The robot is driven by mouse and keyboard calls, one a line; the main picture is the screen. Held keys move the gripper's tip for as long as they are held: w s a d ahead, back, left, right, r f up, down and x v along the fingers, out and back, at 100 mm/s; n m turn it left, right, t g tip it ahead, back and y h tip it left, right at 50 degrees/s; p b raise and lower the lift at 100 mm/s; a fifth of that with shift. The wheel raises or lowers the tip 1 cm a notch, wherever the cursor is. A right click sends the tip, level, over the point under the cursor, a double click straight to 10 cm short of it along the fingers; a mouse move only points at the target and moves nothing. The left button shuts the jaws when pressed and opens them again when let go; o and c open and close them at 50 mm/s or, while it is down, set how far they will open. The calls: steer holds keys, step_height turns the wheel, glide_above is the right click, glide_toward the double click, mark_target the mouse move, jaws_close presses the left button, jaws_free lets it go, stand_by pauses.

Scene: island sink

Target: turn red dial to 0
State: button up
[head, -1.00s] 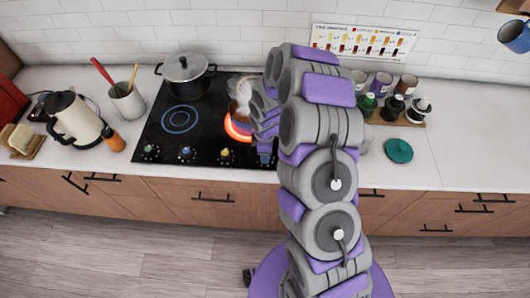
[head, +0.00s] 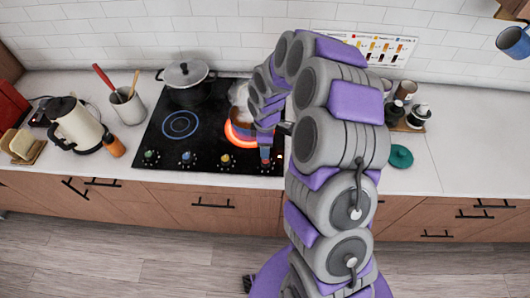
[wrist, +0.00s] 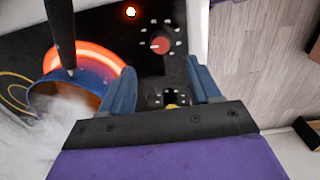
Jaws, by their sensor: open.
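The red dial (wrist: 160,45) shows in the wrist view on the black stove panel, ringed by white marks, with a pale pointer on its left side. In the head view the red dial (head: 265,161) is the rightmost of the stove's front knobs, partly hidden by my gripper. My gripper (wrist: 160,66) is open, with its two blue fingers apart. In the wrist view the dial lies just beyond the gap between the fingertips, and nothing is held. In the head view my gripper (head: 265,147) is low over the stove's front right.
A steaming blue pot (wrist: 75,90) stands on a glowing red burner (wrist: 95,55), close to the left finger. Yellow (head: 225,157) and blue (head: 186,157) knobs sit left along the stove. A lidded pot (head: 187,82) stands at the back left. Counter to the right is mostly clear.

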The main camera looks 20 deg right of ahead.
step_height(320, 180, up, 9)
steer(key=shift+f, duration=0.2)
stand_by(0.5)
steer(key=s+r+m+b, duration=0.2)
steer(key=s+m, duration=0.3)
steer(key=s, duration=0.6)
steer(key=s+r+m+g+b, duration=0.1)
steer(key=s+m+b, duration=0.2)
steer(key=s, duration=0.9)
steer(key=s+r+m+b, duration=0.2)
steer(key=s+m, duration=0.4)
steer(key=s, duration=0.5)
steer(key=shift+s+r+m+g+b, duration=0.2)
steer(key=shift+r+m+g+b, duration=0.1)
steer(key=shift+r+g+b, duration=0.15)
steer(key=shift+a+f, duration=0.1)
